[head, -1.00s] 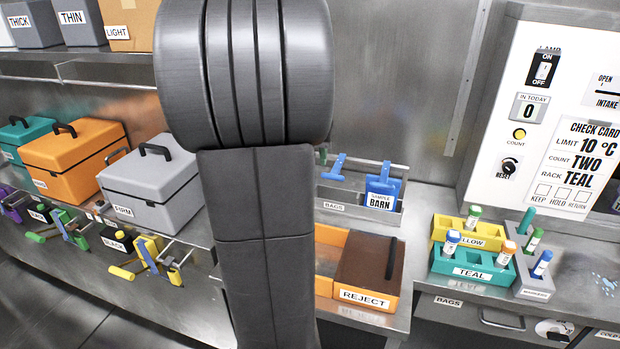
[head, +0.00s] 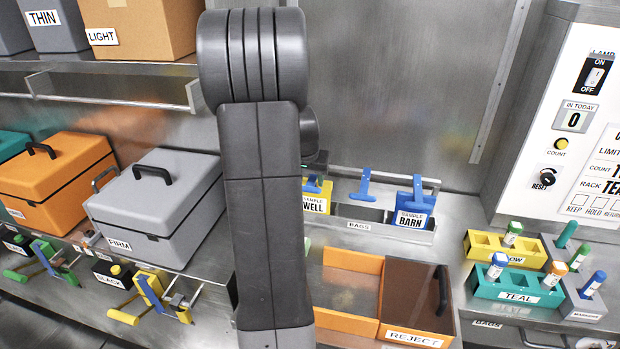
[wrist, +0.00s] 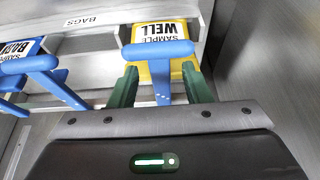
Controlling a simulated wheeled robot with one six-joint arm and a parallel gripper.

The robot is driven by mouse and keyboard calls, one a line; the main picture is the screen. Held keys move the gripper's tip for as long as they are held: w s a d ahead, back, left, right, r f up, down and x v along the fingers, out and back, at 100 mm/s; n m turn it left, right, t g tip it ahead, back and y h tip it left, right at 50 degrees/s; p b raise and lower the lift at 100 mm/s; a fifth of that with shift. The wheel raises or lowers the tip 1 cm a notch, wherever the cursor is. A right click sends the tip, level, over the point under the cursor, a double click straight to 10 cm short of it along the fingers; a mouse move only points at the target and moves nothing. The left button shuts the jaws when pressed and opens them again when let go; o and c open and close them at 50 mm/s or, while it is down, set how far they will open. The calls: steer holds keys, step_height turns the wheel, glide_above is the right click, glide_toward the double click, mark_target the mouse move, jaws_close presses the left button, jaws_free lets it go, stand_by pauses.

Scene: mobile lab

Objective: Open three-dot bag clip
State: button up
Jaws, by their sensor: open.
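In the wrist view, my gripper (wrist: 160,76) is open, with one green finger on each side of the stem of a blue T-shaped clip (wrist: 158,50). This clip is on a yellow bag (wrist: 162,72) labelled SAMPLE WELL. Contact between fingers and stem cannot be told. A second blue clip (wrist: 28,65) is at the left, by the blue SAMPLE BARN bag (wrist: 14,50). Small pale dots on the clip stems are too small to count. In the head view, the WELL bag (head: 316,206) is beside my arm, and the BARN bag (head: 411,220) is further right.
The bags stand in a metal rack labelled BAGS (head: 358,226). Another blue T-shaped clip (head: 363,186) is between them. An orange REJECT bin (head: 412,338) is in front. Tube racks, yellow (head: 480,246) and teal (head: 500,287), stand to the right. A grey FIRM case (head: 160,200) is left.

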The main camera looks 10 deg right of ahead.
steer(key=shift+w+f, duration=0.1)
steer(key=shift+f, duration=0.2)
steer(key=shift+c, duration=0.4)
jaws_close()
steer(key=shift+r, duration=0.15)
